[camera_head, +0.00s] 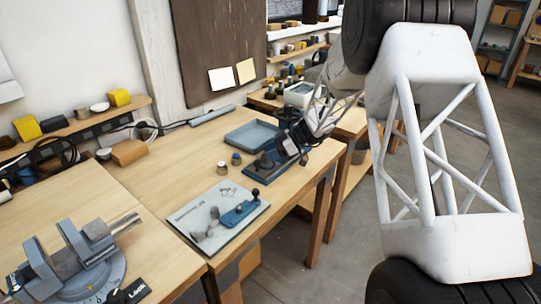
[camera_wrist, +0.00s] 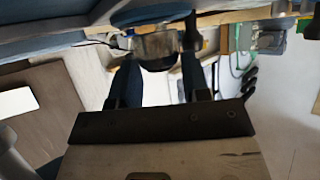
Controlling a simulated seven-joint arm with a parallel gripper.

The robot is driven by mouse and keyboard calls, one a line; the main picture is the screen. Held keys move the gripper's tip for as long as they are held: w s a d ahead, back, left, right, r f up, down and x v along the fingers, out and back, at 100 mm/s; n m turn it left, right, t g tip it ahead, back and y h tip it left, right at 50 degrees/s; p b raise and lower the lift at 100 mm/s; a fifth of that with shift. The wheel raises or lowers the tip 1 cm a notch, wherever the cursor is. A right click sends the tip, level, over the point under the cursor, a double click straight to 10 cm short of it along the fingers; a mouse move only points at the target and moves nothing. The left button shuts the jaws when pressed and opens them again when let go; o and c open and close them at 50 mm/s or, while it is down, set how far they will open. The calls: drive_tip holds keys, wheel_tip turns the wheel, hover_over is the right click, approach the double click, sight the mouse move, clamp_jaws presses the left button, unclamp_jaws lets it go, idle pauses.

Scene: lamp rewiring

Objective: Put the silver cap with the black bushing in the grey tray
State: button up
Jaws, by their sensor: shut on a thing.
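The grey tray (camera_head: 250,137) lies on the wooden table in the head view, and no part shows inside it. My gripper (camera_head: 288,148) is right of the tray, near the table's right edge, close to a dark blue fixture. In the wrist view my gripper (camera_wrist: 157,50) is shut on a silver piece with a dark part at its lower side, which looks like the silver cap with the black bushing (camera_wrist: 155,44). In the head view the held piece is too small and dark to make out.
The blue fixture (camera_head: 262,167) stands just in front of the tray. Two small round parts (camera_head: 236,159) (camera_head: 221,168) stand to its left. A printed board (camera_head: 190,205) with a blue holder (camera_head: 240,211) lies nearer. A grey vise (camera_head: 75,262) stands front left.

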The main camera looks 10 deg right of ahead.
drive_tip(key=shift+f, duration=0.55)
drive_tip(key=shift+f, duration=0.2)
drive_tip(key=o, duration=1)
drive_tip(key=v, duration=0.5)
drive_tip(key=shift+d, duration=0.15)
drive_tip(key=d, duration=1.1)
drive_tip(key=shift+d, duration=0.35)
